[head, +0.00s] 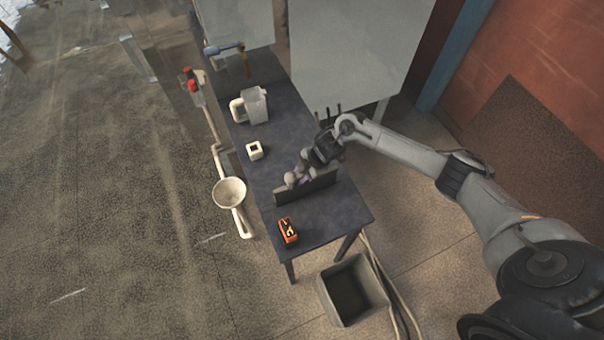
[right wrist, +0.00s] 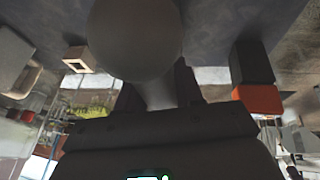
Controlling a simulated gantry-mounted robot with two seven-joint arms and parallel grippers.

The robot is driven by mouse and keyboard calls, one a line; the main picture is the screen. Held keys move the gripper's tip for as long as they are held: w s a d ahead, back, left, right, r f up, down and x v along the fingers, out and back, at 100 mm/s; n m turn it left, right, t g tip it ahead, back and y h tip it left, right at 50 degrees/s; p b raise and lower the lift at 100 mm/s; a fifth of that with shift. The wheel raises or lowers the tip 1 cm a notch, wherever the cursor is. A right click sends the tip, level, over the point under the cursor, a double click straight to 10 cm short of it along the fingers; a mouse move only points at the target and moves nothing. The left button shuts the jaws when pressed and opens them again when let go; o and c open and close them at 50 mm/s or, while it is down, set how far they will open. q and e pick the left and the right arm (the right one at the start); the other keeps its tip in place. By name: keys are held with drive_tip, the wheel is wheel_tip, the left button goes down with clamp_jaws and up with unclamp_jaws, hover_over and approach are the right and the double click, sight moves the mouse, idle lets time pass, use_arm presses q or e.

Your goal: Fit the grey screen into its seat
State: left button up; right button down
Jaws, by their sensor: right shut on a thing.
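My right gripper (head: 298,180) is over the near part of the dark table, shut on a rounded grey piece. That piece, apparently the grey screen (right wrist: 135,38), fills the top middle of the right wrist view, its narrow stem between my fingers (right wrist: 160,95). In the head view its pale rounded end (head: 291,179) shows beside a dark upright panel (head: 318,187). I cannot tell whether it touches the panel. Which part is the seat is not clear. My left gripper is not in view.
A grey bin (head: 352,289) stands on the floor. Large pale panels (head: 355,50) rise behind.

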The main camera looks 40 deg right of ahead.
sight(306, 188)
drive_tip(key=shift+f+b, duration=0.5)
drive_tip(key=shift+f, duration=0.25)
drive_tip(key=shift+f+b, duration=0.6)
drive_tip(key=shift+f, duration=0.25)
drive_tip(key=shift+f+b, duration=0.65)
drive_tip(key=shift+f, duration=0.25)
drive_tip(key=shift+f+b, duration=0.65)
drive_tip(key=shift+f, duration=0.25)
drive_tip(key=shift+f+b, duration=0.6)
drive_tip(key=shift+f, duration=0.2)
drive_tip(key=c, duration=0.7)
unclamp_jaws()
drive_tip(key=shift+o, duration=0.3)
